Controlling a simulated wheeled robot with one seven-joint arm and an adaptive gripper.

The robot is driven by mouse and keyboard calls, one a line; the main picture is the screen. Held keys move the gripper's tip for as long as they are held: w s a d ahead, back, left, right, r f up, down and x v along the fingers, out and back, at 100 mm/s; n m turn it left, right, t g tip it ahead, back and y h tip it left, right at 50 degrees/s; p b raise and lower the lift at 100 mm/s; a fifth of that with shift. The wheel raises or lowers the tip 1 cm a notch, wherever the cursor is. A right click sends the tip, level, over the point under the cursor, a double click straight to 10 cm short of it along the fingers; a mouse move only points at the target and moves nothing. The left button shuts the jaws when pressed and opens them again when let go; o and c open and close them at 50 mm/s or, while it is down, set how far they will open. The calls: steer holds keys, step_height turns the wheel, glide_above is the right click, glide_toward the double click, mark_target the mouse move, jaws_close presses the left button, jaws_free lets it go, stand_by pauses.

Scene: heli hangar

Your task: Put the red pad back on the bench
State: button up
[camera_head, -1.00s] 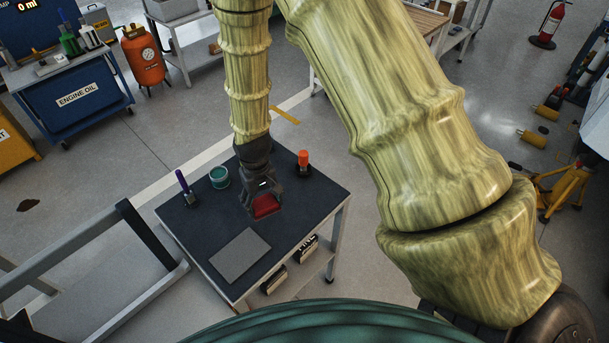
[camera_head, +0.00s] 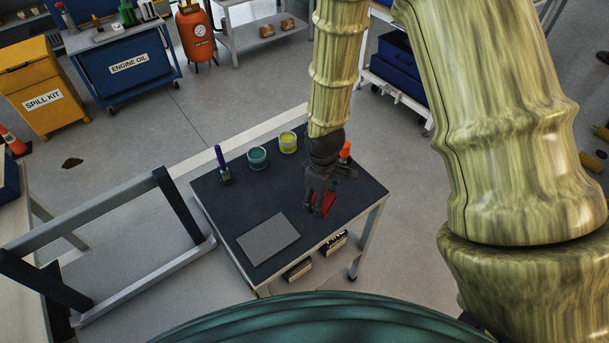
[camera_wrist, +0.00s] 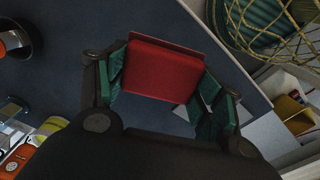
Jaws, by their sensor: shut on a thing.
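The red pad (camera_wrist: 163,69) is between the green-lined fingers of my gripper (camera_wrist: 160,88) in the wrist view. In the head view my gripper (camera_head: 319,204) is shut on the red pad (camera_head: 325,203), low over the right part of the dark-topped bench (camera_head: 230,205). I cannot tell whether the pad touches the bench top. A flat grey pad (camera_head: 268,239) lies on the bench, to the left of my gripper.
On the bench stand a purple-handled tool (camera_head: 221,163), a teal jar (camera_head: 257,157), a yellow-green jar (camera_head: 289,142) and an orange-topped item (camera_head: 345,150) close behind my gripper. A metal frame (camera_head: 120,235) stands left.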

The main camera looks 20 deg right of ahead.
steer(key=w+p, duration=0.1)
steer(key=w, duration=0.3)
steer(key=w+p, duration=0.1)
steer(key=w, duration=0.3)
steer(key=w+f+p, duration=0.1)
steer(key=w, duration=0.3)
steer(key=shift+w+a+p, duration=0.3)
steer(key=shift+f+p, duration=0.8)
steer(key=shift+f, duration=1.05)
steer(key=shift+f, duration=0.15)
steer(key=o, duration=1.1)
steer(key=shift+r+b, duration=1.95)
steer(key=shift+r, duration=4.2)
